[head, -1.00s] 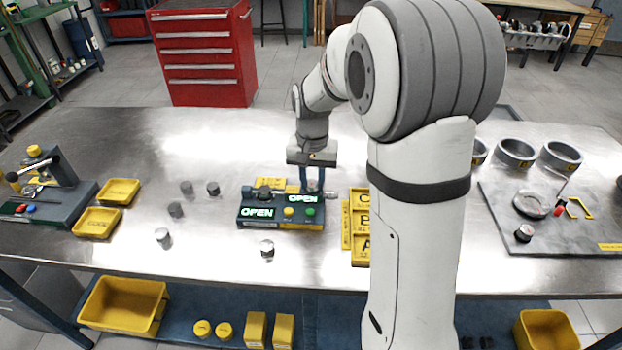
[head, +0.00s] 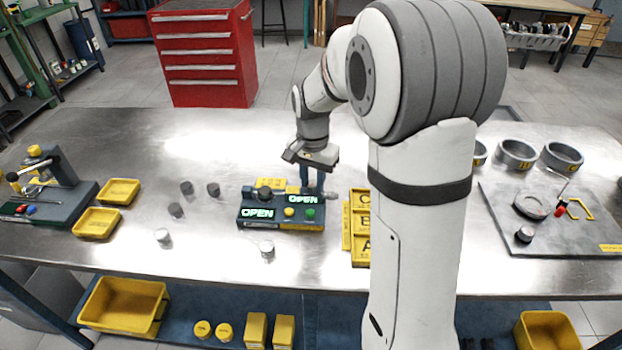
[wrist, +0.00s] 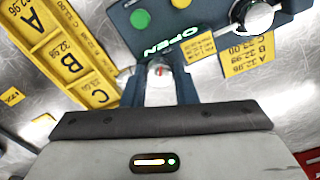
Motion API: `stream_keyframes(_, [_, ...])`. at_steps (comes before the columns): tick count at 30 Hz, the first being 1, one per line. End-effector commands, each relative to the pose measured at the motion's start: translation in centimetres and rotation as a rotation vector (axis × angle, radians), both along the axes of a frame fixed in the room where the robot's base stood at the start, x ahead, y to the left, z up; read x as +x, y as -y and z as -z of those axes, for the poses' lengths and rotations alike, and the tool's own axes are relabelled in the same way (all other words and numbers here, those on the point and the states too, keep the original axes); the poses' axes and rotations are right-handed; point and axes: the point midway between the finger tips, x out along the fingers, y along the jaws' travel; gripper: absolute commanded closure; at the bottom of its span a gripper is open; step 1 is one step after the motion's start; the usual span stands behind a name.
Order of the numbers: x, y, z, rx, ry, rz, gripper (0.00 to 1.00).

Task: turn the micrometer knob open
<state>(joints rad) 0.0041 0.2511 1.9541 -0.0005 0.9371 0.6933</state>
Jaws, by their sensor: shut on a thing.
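The micrometer stand (head: 274,214) is a dark box on the bench with two lit green "OPEN" displays, a yellow button (head: 289,212) and a green button (head: 310,214). In the wrist view its housing (wrist: 120,22) fills the top middle. The silvery micrometer knob (wrist: 160,70), with a small red mark, sits between my fingers at the stand's edge. My gripper (head: 312,187) reaches down at the stand's back right and is shut on the knob; the wrist view shows the gripper too (wrist: 160,82). The fingers partly hide the knob.
A yellow A/B/C tray (head: 361,226) stands just right of the stand. Several small metal cylinders, one of them here (head: 267,249), lie left and in front. Yellow bins (head: 97,222) and a press are far left; rings (head: 516,153) and a grey mat are right.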

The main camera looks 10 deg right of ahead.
Motion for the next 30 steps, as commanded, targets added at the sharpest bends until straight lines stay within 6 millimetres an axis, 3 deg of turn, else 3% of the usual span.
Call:
stream_keyframes(3, [0.3,0.0,-0.3,0.001,0.010,0.000,0.97])
stream_keyframes(4, [0.3,0.0,-0.3,0.001,0.010,0.000,0.72])
stream_keyframes(11, [0.1,0.0,-0.2,0.000,0.006,0.000,0.53])
stream_keyframes(20, [0.1,0.0,-0.4,0.000,0.003,-0.001,0.52])
stream_keyframes(30, [0.2,0.0,-5.7,0.000,0.006,0.000,0.52])
